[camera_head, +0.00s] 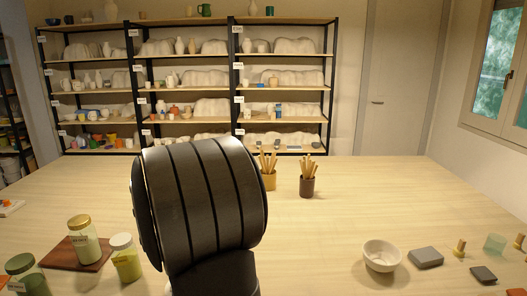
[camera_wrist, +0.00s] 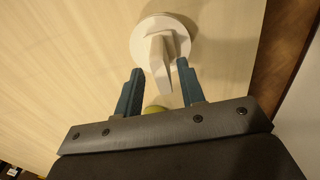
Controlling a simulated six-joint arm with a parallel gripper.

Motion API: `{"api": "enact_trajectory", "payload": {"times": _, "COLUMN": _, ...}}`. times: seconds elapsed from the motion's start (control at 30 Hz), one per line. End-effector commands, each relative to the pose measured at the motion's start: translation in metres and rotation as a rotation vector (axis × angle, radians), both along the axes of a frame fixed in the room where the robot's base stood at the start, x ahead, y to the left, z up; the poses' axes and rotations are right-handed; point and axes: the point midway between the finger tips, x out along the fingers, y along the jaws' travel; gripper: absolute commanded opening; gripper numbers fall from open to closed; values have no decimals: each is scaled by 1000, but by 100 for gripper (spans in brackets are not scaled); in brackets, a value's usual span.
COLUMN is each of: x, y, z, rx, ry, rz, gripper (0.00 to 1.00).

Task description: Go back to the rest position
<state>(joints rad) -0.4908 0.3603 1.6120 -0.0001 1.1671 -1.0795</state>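My gripper (camera_wrist: 160,75) shows in the wrist view with its two teal fingers apart. A white piece with a round base and a tapering upright part (camera_wrist: 160,50) stands on the table beyond the fingertips. Its narrow end reaches toward the space between the fingers, with visible gaps on both sides. Whether it is between the fingers or only below them, I cannot tell. A small yellow-green rounded thing (camera_wrist: 156,109) is partly hidden by my gripper's body. In the head view my dark arm fills the middle, and my gripper and the white piece are hidden.
Jars (camera_head: 82,240) and (camera_head: 125,258) stand at the left, one on a brown board (camera_head: 62,254). A white bowl (camera_head: 382,256), a grey block (camera_head: 425,258) and small stamps sit at the right. Tool cups (camera_head: 307,187) stand behind my arm. The table (camera_head: 400,195) is clear at centre right.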

Motion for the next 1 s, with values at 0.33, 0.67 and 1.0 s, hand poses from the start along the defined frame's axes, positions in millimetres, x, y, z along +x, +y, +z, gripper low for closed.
{"api": "enact_trajectory", "payload": {"times": 0.33, "x": 0, "y": 0, "z": 72, "rx": 1, "ry": -2, "rz": 0, "gripper": 36}}
{"api": "enact_trajectory", "payload": {"times": 0.67, "x": -1, "y": -1, "z": 56, "rx": -3, "ry": 6, "rz": 0, "gripper": 36}}
{"api": "enact_trajectory", "payload": {"times": 1.0, "x": -1, "y": -1, "z": -13, "rx": -4, "ry": 7, "rz": 0, "gripper": 36}}
